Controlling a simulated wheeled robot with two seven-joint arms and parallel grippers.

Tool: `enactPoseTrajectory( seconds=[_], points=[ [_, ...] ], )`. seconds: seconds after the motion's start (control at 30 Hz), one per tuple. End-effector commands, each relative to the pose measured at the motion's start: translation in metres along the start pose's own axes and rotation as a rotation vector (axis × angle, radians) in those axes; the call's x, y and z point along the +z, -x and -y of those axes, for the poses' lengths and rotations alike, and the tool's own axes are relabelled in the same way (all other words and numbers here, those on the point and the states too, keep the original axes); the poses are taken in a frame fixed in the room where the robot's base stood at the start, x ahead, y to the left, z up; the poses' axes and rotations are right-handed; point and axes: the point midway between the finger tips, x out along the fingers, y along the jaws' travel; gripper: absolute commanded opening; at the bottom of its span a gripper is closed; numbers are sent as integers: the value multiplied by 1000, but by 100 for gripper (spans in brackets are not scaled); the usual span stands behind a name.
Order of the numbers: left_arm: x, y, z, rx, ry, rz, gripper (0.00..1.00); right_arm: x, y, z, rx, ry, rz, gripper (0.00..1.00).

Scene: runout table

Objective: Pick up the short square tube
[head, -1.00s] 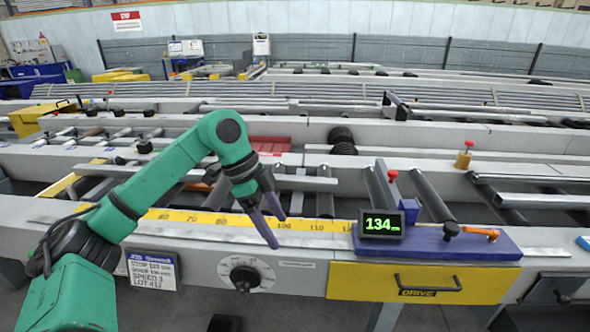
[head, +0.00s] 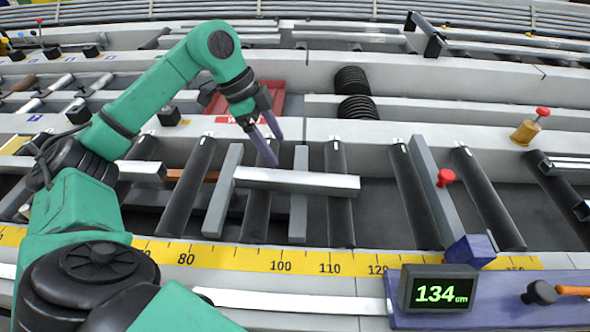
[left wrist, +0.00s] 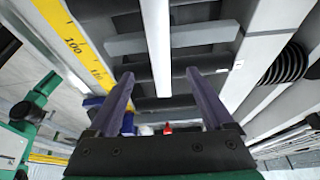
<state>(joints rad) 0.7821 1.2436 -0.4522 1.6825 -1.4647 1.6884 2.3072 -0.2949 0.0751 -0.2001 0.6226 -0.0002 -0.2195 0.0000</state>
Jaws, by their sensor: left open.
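The short square tube (head: 297,181) is a bright silver bar lying across the dark rollers of the runout table, its long side running left to right. In the left wrist view the tube (left wrist: 155,45) runs down the picture, and its near end lies between the lines of my two fingers. My left gripper (head: 277,150) is open and empty, with purple fingers pointing down. It appears above the tube, near its left half; the exact height gap is hard to tell. In the left wrist view the open fingers (left wrist: 160,76) straddle the tube without visible contact. My right gripper is not in view.
A yellow scale (head: 300,264) runs along the front rail. A display reading 134 cm (head: 437,290) stands on a blue plate at front right. A blue block (head: 470,251) and red knob (head: 446,177) sit at a grey bar. Black discs (head: 354,92) stand behind.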

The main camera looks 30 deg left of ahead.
Motion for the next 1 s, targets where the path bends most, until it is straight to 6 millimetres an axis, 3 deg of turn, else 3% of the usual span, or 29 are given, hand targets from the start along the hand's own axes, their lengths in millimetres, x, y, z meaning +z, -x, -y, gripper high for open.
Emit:
enactPoseTrajectory(
  seconds=[0.03,0.2,0.37,0.53,0.63,0.8,0.83,0.87,1.0],
  points=[
    [1,-16,-1,6,-1,3,85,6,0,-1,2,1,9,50],
    [0,-55,0,4,0,1,85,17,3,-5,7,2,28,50],
    [-2,-74,1,3,0,0,85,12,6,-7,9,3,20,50],
    [-4,-107,3,3,1,0,85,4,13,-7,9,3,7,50],
    [-4,-118,3,1,0,0,85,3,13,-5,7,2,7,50],
    [-3,-120,3,0,0,1,85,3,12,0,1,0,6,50],
    [-3,-120,3,0,0,1,81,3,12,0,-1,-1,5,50],
    [-3,-119,3,0,0,1,70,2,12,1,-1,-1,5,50],
    [-3,-119,3,-1,0,1,16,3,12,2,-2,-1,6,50]
  ],
)
